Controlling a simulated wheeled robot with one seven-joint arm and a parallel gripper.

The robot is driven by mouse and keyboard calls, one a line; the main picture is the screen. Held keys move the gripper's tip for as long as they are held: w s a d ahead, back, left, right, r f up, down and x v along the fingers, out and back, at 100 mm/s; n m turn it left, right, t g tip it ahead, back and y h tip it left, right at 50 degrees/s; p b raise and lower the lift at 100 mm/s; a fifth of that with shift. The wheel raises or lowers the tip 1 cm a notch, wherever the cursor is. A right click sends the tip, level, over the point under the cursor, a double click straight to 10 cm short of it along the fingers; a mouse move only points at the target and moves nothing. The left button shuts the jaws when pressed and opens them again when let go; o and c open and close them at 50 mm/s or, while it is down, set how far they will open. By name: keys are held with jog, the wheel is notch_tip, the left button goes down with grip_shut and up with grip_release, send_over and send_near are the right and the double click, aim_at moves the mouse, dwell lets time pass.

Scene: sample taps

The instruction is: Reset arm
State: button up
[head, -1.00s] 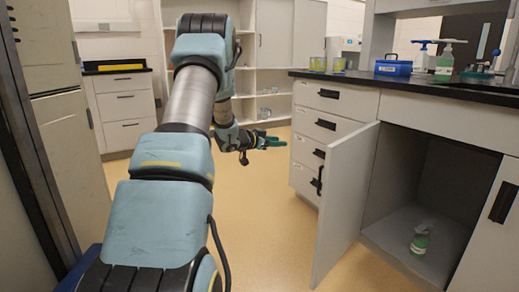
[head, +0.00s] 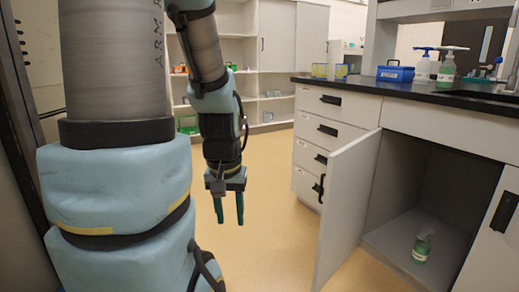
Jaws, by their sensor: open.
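My gripper (head: 230,220) hangs in front of the cabinets, left of the open cabinet door, with its two green fingers pointing down. The fingers are apart with nothing between them. It is over the bare floor and touches nothing that I can see. My arm is raised and folded on the left side of the view, and its upper part runs out of the top of the frame.
An open cabinet door (head: 345,208) stands out to the right of my gripper. The black counter (head: 420,93) holds a blue box (head: 395,73) and pump bottles. Yellow floor (head: 275,200) is clear between.

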notch_tip(320, 180, up, 26)
jog(key=p, duration=2.4)
jog(key=shift+r+p, duration=0.15)
jog(key=shift+p, duration=0.2)
